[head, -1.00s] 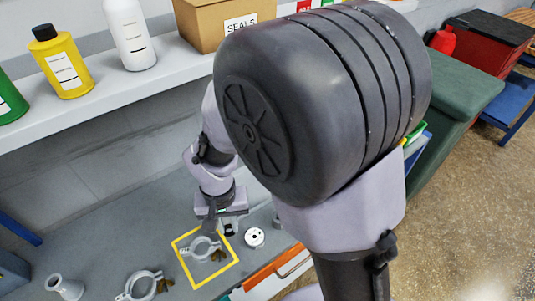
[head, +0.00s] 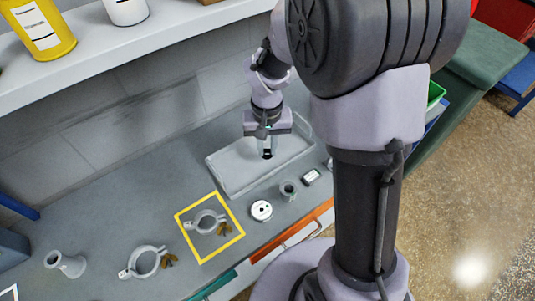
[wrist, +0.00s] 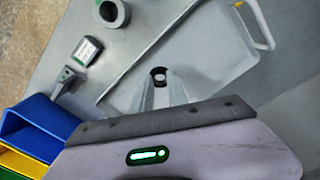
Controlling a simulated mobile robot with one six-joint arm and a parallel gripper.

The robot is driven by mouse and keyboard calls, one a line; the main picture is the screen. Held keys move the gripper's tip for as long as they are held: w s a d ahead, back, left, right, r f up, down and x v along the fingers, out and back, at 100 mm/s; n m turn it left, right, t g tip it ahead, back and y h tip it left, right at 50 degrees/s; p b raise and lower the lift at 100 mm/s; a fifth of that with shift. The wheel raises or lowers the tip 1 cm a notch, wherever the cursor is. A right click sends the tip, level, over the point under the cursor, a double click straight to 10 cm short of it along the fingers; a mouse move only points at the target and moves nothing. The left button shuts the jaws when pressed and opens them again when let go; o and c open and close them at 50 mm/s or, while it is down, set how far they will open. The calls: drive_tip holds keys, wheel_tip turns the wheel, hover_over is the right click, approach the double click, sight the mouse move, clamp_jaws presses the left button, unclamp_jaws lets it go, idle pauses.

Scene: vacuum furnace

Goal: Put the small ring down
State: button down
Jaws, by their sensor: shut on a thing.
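My gripper (head: 267,151) points down over the grey tray (head: 222,182) at the back of the bench. In the wrist view my gripper (wrist: 161,84) has its two fingers close together around a small ring (wrist: 158,74), dark with a pale centre. In the head view the small ring (head: 267,155) is a dark spot at the fingertips. The tray's floor (wrist: 205,50) shows below and around it in the wrist view. I cannot tell whether the ring touches the tray.
A clamp (head: 206,222) lies inside a yellow square; another clamp (head: 146,262) and a flanged tube (head: 66,264) lie left. A blue bin (wrist: 38,122) shows in the wrist view.

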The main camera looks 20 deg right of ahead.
sight(268, 151)
drive_tip(key=shift+w+d+f+b, duration=0.1)
drive_tip(key=shift+f+b, duration=1.05)
drive_tip(key=shift+f, duration=0.8)
drive_tip(key=c, duration=1.3)
unclamp_jaws()
drive_tip(key=shift+r, duration=0.1)
wheel_tip(268, 151, up, 12)
drive_tip(key=p, duration=0.6)
drive_tip(key=s+a+r+m+t+y, duration=0.1)
drive_tip(key=s+a+r+t, duration=0.1)
drive_tip(key=s+r, duration=0.4)
drive_tip(key=s+a+r+m+t+y+b, duration=0.1)
drive_tip(key=s+a+r+t, duration=0.1)
drive_tip(key=s+r, duration=0.4)
drive_tip(key=s+t, duration=0.1)
drive_tip(key=s, duration=0.4)
drive_tip(key=shift+r+t+b, duration=0.2)
drive_tip(key=shift+t+b, duration=0.1)
drive_tip(key=shift+t, duration=0.1)
